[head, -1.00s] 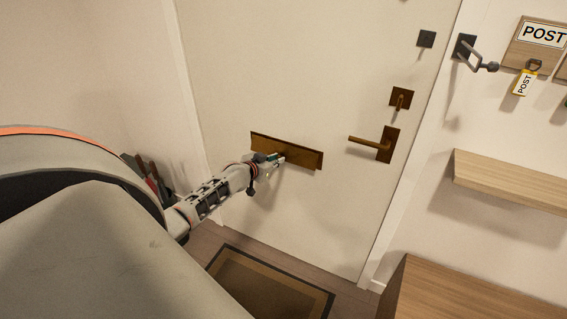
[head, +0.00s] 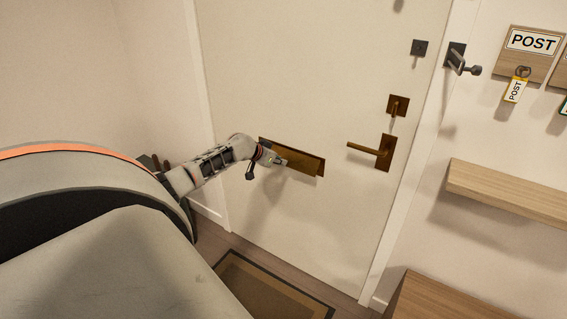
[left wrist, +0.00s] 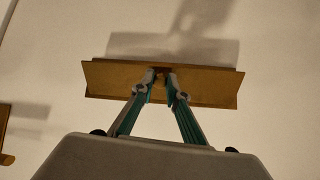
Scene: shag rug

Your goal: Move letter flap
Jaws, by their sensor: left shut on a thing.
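The letter flap (head: 305,163) is a long brass plate on the white door (head: 300,80), low and left of the door handle. My left gripper (head: 280,160) is at the flap's left half in the head view. In the left wrist view the flap (left wrist: 215,85) spans the middle of the picture, and my left gripper (left wrist: 165,77) meets it near its centre. The two fingers are close together, shut on the flap's edge. The exact contact is small and partly hidden by the fingertips. My right gripper is in neither view.
A brass lever handle (head: 370,151) and lock plate (head: 398,105) are on the door's right. A wooden shelf (head: 510,188) and a POST board (head: 530,45) are on the right wall. A dark-bordered doormat (head: 265,285) lies below.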

